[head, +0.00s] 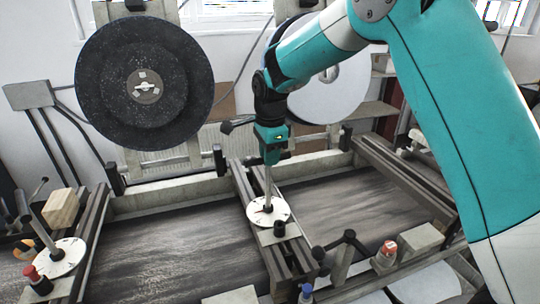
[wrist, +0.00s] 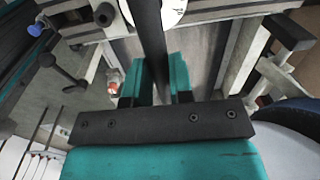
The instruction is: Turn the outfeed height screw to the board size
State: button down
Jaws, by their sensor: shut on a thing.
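A height screw (head: 268,186) stands as a thin upright rod over a round white dial (head: 269,212) with a red pointer mark, on the middle rail. My gripper (head: 271,158) is above the dial, shut on the upper part of this screw. In the wrist view the screw shows as a dark bar (wrist: 148,32) running between the teal fingers (wrist: 163,78), with part of the white dial (wrist: 171,12) beyond it. A second white dial (head: 60,257) with a tilted crank handle (head: 38,226) is at the left. The dial numbers are too small to read.
Dark conveyor belts (head: 180,240) lie on both sides of the middle rail. A large black disc (head: 144,84) stands at the back left. A wooden block (head: 61,208), a red knob (head: 30,272) and a black lever handle (head: 345,240) stick up near the rails.

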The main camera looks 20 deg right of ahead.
jog(key=m+b, duration=0.1)
jog(key=m, duration=0.5)
jog(key=shift+m, duration=0.3)
jog(key=m+b, duration=0.2)
jog(key=m, duration=0.3)
jog(key=shift+s+a+r+m+h, duration=0.1)
jog(key=shift+m+h, duration=0.2)
jog(key=shift+m, duration=0.1)
jog(key=c, duration=1)
grip_release()
jog(key=r, duration=1.1)
jog(key=a+r+p, duration=0.1)
jog(key=r, duration=0.5)
jog(key=shift+s+r, duration=0.2)
jog(key=shift+s, duration=0.15)
jog(key=shift+f, duration=0.1)
